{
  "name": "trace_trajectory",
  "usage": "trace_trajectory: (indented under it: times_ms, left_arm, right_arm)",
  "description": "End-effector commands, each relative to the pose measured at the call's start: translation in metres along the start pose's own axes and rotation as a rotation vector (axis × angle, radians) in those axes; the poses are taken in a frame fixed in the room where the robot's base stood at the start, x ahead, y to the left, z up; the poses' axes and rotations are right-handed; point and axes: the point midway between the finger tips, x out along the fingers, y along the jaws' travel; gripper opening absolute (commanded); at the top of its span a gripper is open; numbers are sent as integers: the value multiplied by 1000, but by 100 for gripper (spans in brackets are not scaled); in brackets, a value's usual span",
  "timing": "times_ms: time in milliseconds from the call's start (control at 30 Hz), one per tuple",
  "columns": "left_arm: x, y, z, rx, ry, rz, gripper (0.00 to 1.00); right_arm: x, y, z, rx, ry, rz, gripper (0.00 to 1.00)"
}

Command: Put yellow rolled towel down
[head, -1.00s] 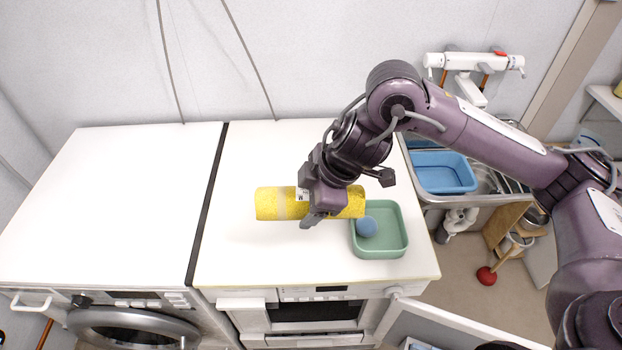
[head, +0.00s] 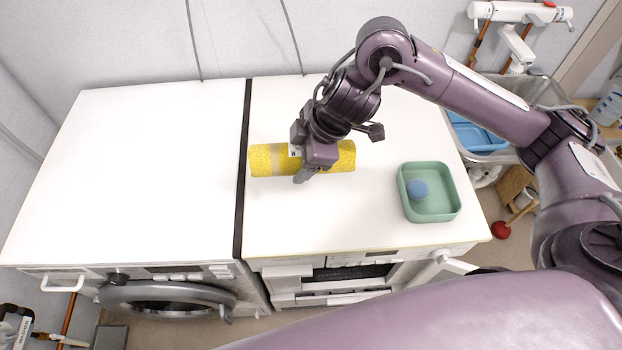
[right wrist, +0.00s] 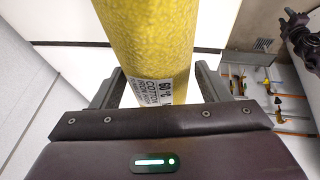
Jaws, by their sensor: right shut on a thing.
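The yellow rolled towel (head: 340,158) lies crosswise in my right gripper (head: 302,176), over the white top of the right-hand machine (head: 330,215). The gripper is shut around its middle. In the right wrist view the towel (right wrist: 150,40) runs between the two fingers of the right gripper (right wrist: 155,92), with a printed white label near the palm. I cannot tell whether the towel touches the top or hangs just above it. My left gripper is not in view.
A green square tray (head: 440,208) with a blue ball (head: 418,190) stands right of the towel. The left machine top (head: 130,170) is clear, past a dark gap. A sink with a blue basin (head: 475,135) is at the right. A red plunger (head: 502,230) stands on the floor.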

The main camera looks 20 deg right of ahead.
Motion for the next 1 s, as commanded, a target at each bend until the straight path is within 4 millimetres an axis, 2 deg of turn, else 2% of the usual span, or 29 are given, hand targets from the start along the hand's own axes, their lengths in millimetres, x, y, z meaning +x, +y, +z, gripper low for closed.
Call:
trace_trajectory:
  times_ms: [33,400,633,833,1000]
  left_arm:
    - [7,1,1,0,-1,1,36]
    - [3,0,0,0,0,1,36]
    - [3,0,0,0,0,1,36]
    - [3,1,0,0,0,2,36]
    - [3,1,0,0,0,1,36]
  right_arm:
    - [18,-6,7,5,-1,-9,42]
    - [94,-22,40,3,-2,-2,42]
    - [114,-26,47,1,-1,-1,42]
    - [141,-32,58,2,-1,-2,42]
    - [148,-33,61,0,0,1,42]
